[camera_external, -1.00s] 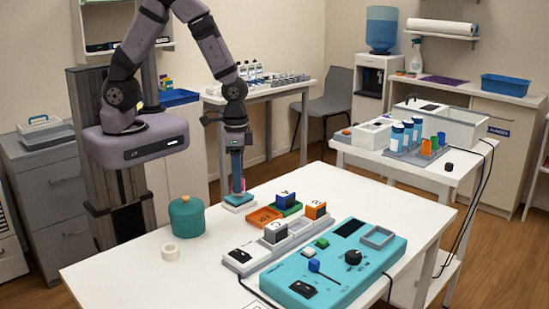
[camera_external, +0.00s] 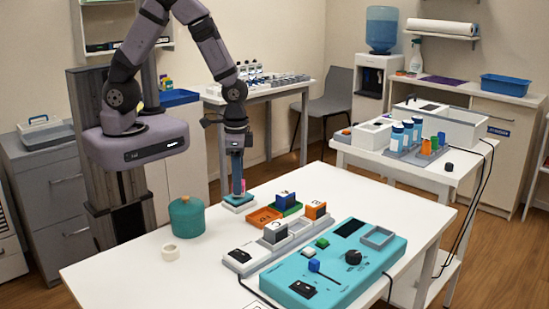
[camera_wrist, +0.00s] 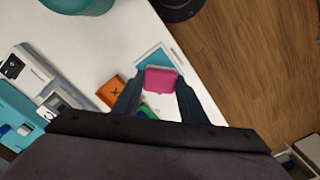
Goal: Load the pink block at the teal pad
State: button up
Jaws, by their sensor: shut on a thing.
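The pink block (camera_wrist: 160,79) sits between the two fingers of my gripper (camera_wrist: 158,88) in the wrist view, and the fingers are shut on it. A small part of the pink block (camera_external: 243,184) shows beside the fingers in the external view. My gripper (camera_external: 238,188) points down, low over the teal pad (camera_external: 238,207) at the far side of the white table. The teal pad's pale inner area and rim (camera_wrist: 148,53) show around the block in the wrist view. I cannot tell whether the block touches the pad.
An orange tray (camera_external: 264,218), a green tray holding a dark blue block (camera_external: 285,199), and an orange block (camera_external: 315,210) lie right. A teal control panel (camera_external: 330,270) fills the front right.

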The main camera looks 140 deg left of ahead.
jog(key=shift+s+f+b, duration=0.1)
jog(key=shift+f+b, duration=0.4)
jog(key=shift+f, duration=0.45)
dwell(1.9)
jog(key=shift+r, duration=0.15)
jog(key=shift+r+p, duration=3.4)
jog(key=shift+r, duration=0.05)
jog(key=shift+d, duration=0.1)
jog(key=shift+s+d+r, duration=0.1)
jog(key=shift+s+d, duration=0.3)
jog(key=w+d+r+m, duration=0.2)
jog(key=w+d+m, duration=0.1)
jog(key=w+d, duration=0.35)
jog(key=w+d+r+m, duration=0.3)
jog(key=w+d, duration=0.2)
jog(key=w, duration=0.3)
jog(key=w+d+m, duration=0.1)
jog(key=d+m, duration=0.2)
jog(key=d, duration=0.6)
jog(key=shift+d, duration=0.3)
